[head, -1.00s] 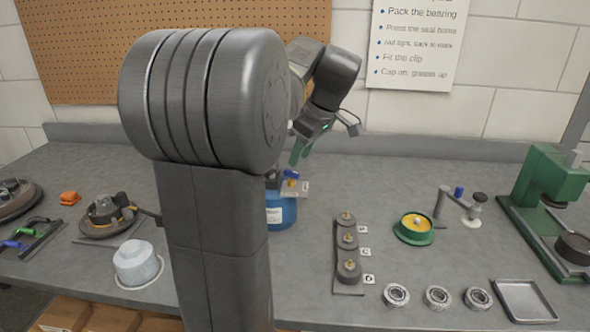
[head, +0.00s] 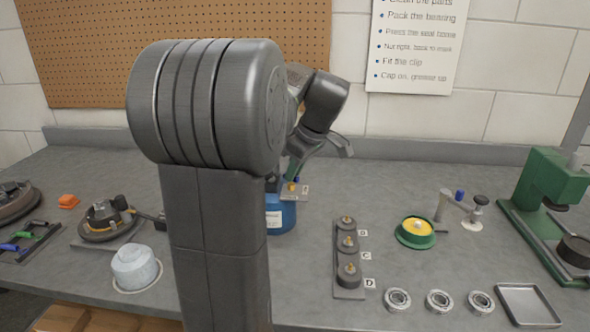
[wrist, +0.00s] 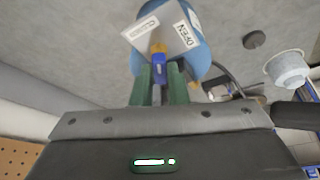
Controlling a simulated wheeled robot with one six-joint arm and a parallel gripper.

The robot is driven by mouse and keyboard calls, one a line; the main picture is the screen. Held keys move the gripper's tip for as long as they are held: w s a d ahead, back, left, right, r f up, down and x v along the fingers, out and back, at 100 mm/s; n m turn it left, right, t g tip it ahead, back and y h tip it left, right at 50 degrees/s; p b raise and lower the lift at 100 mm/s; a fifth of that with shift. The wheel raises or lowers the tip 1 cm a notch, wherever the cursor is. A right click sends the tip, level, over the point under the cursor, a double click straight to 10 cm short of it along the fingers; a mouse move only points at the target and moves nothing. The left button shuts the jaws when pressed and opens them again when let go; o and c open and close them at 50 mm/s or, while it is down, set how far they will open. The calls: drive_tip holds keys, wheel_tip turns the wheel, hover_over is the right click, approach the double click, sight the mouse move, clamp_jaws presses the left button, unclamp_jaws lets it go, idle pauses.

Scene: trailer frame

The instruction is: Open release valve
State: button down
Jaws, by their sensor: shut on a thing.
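A blue canister (head: 282,217) stands on the bench, partly hidden behind my own column in the head view. It also shows at the top of the wrist view (wrist: 196,63). On it is the release valve, with a yellow body (wrist: 158,47) and a blue handle (wrist: 160,73). White tags beside the valve include one reading OPEN (wrist: 184,33). My gripper's green fingers (wrist: 161,84) are shut on the blue handle, one on each side. In the head view the gripper (head: 294,172) is just above the canister, and the handle is mostly hidden.
Right of the canister stand a rack of grey parts (head: 347,262), a green dish (head: 416,231), several bearings (head: 397,299), a metal tray (head: 528,305) and a green press (head: 550,195). Left are a hub (head: 107,220) and a white container (head: 136,267). The bench behind is clear.

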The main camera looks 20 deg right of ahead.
drive_tip(key=shift+m, duration=0.3)
drive_tip(key=m, duration=0.1)
drive_tip(key=m+h+p, duration=0.1)
drive_tip(key=m, duration=0.1)
drive_tip(key=m+t+h, duration=0.1)
drive_tip(key=m, duration=0.1)
drive_tip(key=shift+s+a+r+p, duration=0.1)
drive_tip(key=shift+a+p, duration=0.2)
drive_tip(key=shift+p, duration=0.05)
drive_tip(key=m, duration=0.2)
drive_tip(key=m+h+p, duration=0.1)
drive_tip(key=m, duration=0.1)
drive_tip(key=m+h, duration=0.1)
drive_tip(key=m, duration=0.1)
drive_tip(key=shift+a+m+p, duration=0.25)
drive_tip(key=shift+m+p, duration=0.05)
drive_tip(key=shift+p, duration=0.05)
drive_tip(key=shift+h, duration=0.3)
drive_tip(key=c, duration=1.4)
unclamp_jaws()
drive_tip(key=shift+c, duration=0.2)
drive_tip(key=p+v, duration=0.1)
drive_tip(key=v, duration=1.2)
drive_tip(key=shift+w+r, duration=0.25)
drive_tip(key=shift+r, duration=0.15)
